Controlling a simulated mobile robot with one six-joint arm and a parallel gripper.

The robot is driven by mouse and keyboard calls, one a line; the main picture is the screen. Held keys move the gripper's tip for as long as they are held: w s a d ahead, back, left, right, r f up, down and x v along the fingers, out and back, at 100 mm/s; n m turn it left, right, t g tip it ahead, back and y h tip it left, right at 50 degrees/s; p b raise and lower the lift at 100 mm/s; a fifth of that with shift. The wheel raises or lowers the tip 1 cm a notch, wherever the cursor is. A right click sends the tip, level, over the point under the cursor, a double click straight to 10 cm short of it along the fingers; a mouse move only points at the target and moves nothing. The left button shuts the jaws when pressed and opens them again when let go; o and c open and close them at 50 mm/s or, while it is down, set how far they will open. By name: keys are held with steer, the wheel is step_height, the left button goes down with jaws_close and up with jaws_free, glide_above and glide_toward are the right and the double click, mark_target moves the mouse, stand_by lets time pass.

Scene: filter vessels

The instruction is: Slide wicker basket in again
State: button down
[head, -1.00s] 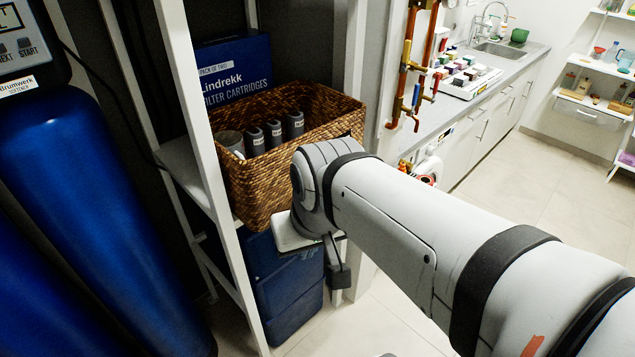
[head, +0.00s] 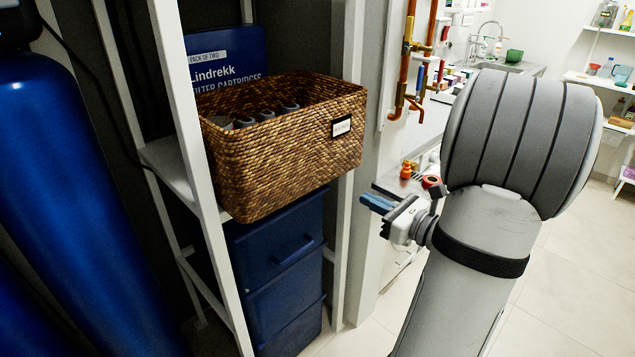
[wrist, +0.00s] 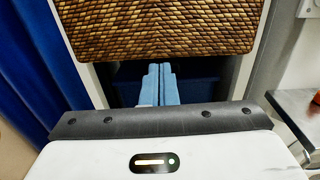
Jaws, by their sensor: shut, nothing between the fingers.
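The brown wicker basket (head: 280,165) sits on the white rack's shelf (head: 170,168) and juts out past the front posts. Its labelled front faces me, and several grey cylinders show inside. My gripper (head: 364,199), with blue fingers, is right of the basket and lower, apart from it. In the wrist view the basket's front (wrist: 155,28) fills the top, and my shut, empty fingers (wrist: 160,70) point in below its lower edge.
A blue cartridge box (head: 228,55) stands behind the basket. Blue drawers or bins (head: 275,265) are below it. A blue tank (head: 70,200) is at left. Copper pipes (head: 405,70) and a counter are at right. The floor in front is clear.

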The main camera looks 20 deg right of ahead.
mark_target(316, 172)
steer(key=p+x, duration=0.2)
steer(key=x, duration=1.2)
steer(key=shift+d+r, duration=0.1)
steer(key=shift+d, duration=0.1)
